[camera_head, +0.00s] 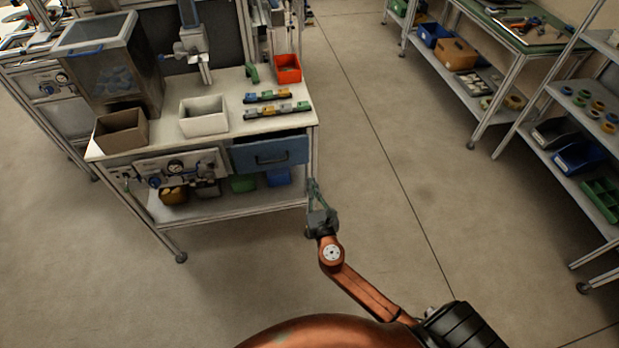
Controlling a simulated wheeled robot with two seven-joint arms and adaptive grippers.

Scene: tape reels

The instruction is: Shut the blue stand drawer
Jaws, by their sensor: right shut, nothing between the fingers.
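The blue stand drawer (270,153) sits under the right end of the white-topped work stand (160,140). It has a dark handle on its blue front. A dark strip shows above its front, so it looks at least slightly open; how far I cannot tell. My right gripper (314,184) is shut and empty, just right of and below the drawer front, near the stand's right front leg. Whether it touches the drawer or the leg I cannot tell. My left gripper is not in view.
On the stand are a white bin (203,117), a brown box (121,131), a red bin (287,68) and rows of coloured pieces (276,110). A lower shelf holds more bins. Clear floor (390,170) lies to the right, before the shelves (570,170).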

